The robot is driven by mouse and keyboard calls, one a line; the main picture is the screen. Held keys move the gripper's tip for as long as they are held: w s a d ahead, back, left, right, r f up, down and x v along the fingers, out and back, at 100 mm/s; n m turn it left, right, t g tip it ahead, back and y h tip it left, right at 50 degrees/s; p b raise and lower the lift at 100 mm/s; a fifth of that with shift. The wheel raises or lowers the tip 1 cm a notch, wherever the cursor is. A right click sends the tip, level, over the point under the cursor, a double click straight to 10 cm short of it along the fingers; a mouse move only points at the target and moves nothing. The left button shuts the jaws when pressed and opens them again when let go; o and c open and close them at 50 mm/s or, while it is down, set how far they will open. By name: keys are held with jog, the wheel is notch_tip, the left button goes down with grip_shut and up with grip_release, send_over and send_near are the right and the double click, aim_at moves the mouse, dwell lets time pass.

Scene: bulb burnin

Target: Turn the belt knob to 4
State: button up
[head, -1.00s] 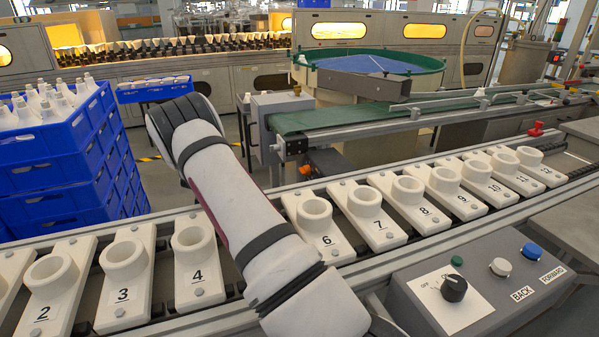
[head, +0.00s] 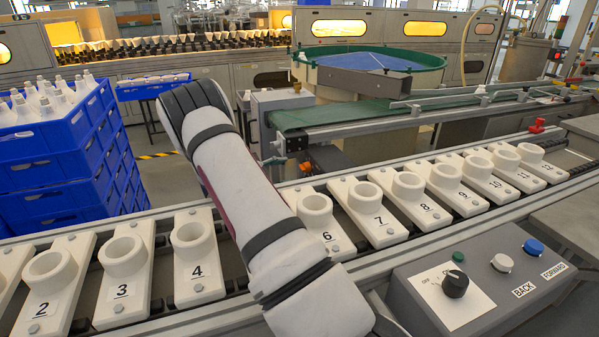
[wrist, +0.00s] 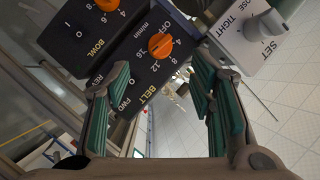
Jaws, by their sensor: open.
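The belt knob (wrist: 161,44) is orange and sits on a dark control box (wrist: 140,55) in the wrist view. Its dial carries the marks OFF, 4, 8, 12, 16 and m/min, with the label BELT below. I cannot tell clearly which mark the knob points to. My gripper (wrist: 166,92) is open and empty. Its two green-padded fingers stand apart at left and right, and the knob shows beyond them, near the upper middle, apart from both. In the head view the gripper is out of sight; only my arm shows.
In the head view, numbered white holders (head: 318,214) line a rail beneath my arm.

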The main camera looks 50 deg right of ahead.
aim_at(301, 168)
jog(key=b+x, duration=0.2)
jog(key=x, duration=0.6)
jog(key=shift+d+f, duration=0.1)
jog(key=shift+d, duration=0.3)
jog(key=shift+c, duration=0.3)
jog(key=c, duration=1.1)
